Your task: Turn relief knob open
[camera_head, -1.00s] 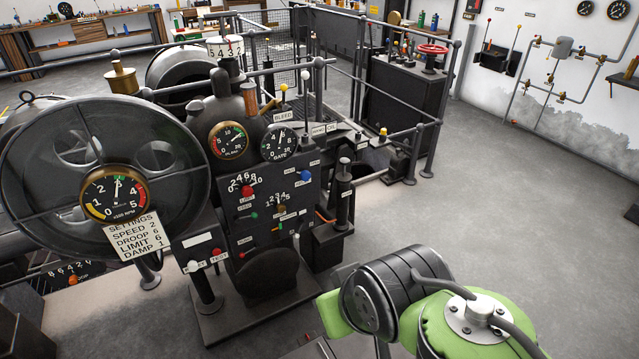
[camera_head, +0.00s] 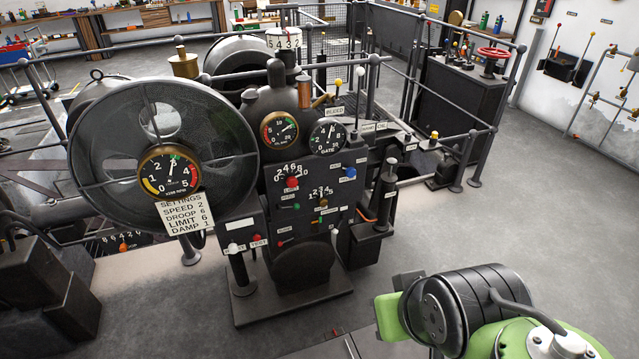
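The governor's control panel (camera_head: 318,225) stands upright in the middle of the head view. It carries a red knob (camera_head: 292,183), a blue knob (camera_head: 349,173), a brass-coloured knob (camera_head: 323,203), a small green knob (camera_head: 296,207) and a small red one (camera_head: 282,243). Their small labels are mostly too blurred to read, so I cannot tell which, if any, is the relief knob. My green and black arm (camera_head: 470,310) shows at the lower right, apart from the panel. My gripper is not in view.
A large dark wheel (camera_head: 108,150) with a dial and a settings card (camera_head: 185,214) stands left of the panel. Railings (camera_head: 475,155) and a black cabinet with a red handwheel (camera_head: 494,53) stand behind at right. Grey floor is clear at right. Dark blocks (camera_head: 40,290) fill the lower left.

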